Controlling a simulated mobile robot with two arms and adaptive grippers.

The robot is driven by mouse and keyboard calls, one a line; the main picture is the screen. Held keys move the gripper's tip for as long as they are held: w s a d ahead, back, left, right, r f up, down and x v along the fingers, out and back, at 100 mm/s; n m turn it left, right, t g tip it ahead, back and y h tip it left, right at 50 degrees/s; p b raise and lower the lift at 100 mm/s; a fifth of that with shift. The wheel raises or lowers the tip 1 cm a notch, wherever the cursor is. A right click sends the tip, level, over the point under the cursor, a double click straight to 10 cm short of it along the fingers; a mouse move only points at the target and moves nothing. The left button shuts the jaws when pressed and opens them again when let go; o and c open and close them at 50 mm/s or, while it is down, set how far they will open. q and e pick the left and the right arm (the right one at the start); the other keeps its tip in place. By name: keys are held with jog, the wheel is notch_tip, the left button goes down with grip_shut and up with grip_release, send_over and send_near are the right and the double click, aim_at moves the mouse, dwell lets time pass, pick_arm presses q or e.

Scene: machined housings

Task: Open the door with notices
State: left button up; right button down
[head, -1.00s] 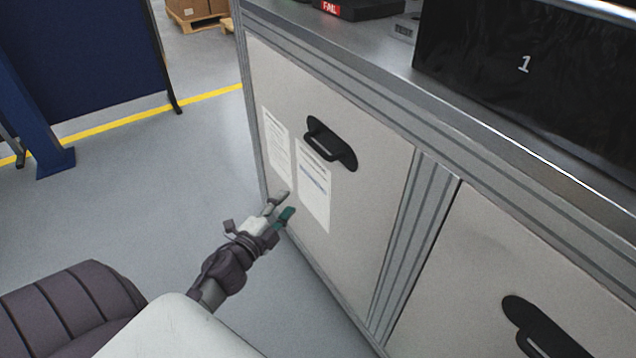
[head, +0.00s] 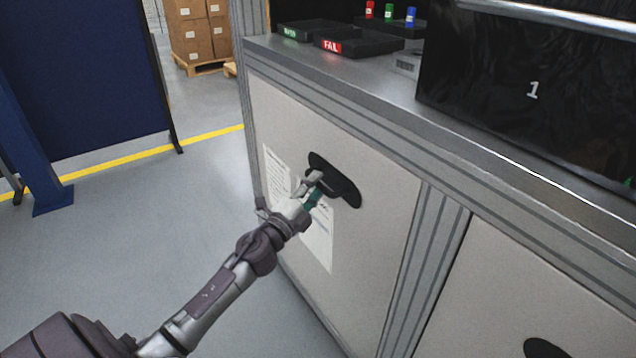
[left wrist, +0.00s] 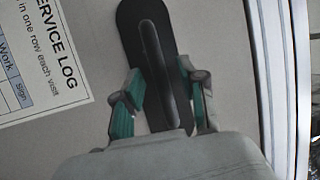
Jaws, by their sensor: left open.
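The door with notices (head: 375,245) is a pale cabinet panel that looks shut in its grey frame. Two white notices (head: 318,245) are on it, partly hidden by my arm; one, headed "SERVICE LOG" (left wrist: 45,55), shows at the left in the left wrist view. The black handle (head: 342,187) is on the door's upper part; its bar (left wrist: 157,70) shows in the left wrist view. My left gripper (head: 316,187) is open at the handle, its fingers (left wrist: 158,85) on either side of the bar. Contact cannot be told. My right gripper is not in view.
A second door (head: 500,290) with its own black handle (head: 545,348) is at the right. The worktop (head: 400,90) above holds a FAIL tray (head: 350,46) and a black bin marked 1 (head: 540,120). Open floor (head: 180,215) lies to the left.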

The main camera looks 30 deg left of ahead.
pick_arm(q)
jog(key=shift+w+r, duration=0.15)
jog(key=shift+w, duration=0.6)
grip_shut()
